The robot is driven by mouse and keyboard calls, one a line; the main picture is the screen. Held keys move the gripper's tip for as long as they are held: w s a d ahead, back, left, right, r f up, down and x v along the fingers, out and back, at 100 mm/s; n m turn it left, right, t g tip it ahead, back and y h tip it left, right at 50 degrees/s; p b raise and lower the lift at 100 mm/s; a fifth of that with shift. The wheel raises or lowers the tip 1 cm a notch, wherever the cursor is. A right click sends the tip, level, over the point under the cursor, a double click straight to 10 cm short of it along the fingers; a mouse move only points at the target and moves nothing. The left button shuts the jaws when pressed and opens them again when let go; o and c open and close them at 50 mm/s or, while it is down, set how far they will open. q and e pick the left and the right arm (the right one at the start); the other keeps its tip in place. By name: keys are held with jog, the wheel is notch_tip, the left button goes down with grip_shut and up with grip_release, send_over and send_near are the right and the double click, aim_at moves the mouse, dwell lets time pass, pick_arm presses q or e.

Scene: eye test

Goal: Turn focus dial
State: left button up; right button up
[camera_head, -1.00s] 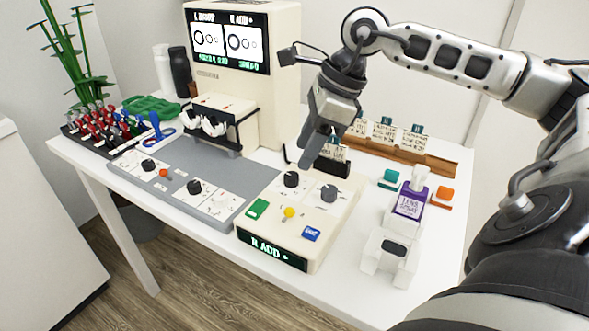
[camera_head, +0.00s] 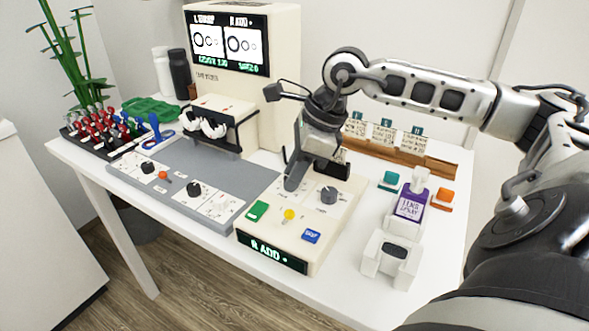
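A cream control box (camera_head: 285,228) stands at the front of the table, with a lit "R ADD" display (camera_head: 272,254) on its front. A grey round dial (camera_head: 328,195) shows at its upper right; the dial labels are too small to read. My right gripper (camera_head: 291,184) points down at the box's upper left, its tip at the place of a black dial, which it hides. Contact cannot be made out, nor whether the fingers are apart. A screen (camera_head: 229,42) on the cream tower shows two panels of rings. My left gripper is not in view.
A grey panel (camera_head: 232,180) with several small knobs lies left of the box. A purple lens spray bottle (camera_head: 410,205) and white holder (camera_head: 392,258) stand at right.

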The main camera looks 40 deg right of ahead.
jog(key=shift+f+m+b, duration=0.15)
jog(key=shift+m+b, duration=0.35)
jog(key=shift+b, duration=0.05)
jog(key=shift+a+m+t+h+b, duration=0.1)
jog(key=shift+m+t+h+b, duration=0.4)
jog(key=shift+m, duration=0.5)
jog(key=shift+r+m, duration=0.2)
jog(key=shift+m, duration=0.5)
jog(key=o, duration=1)
jog(key=shift+s, duration=0.1)
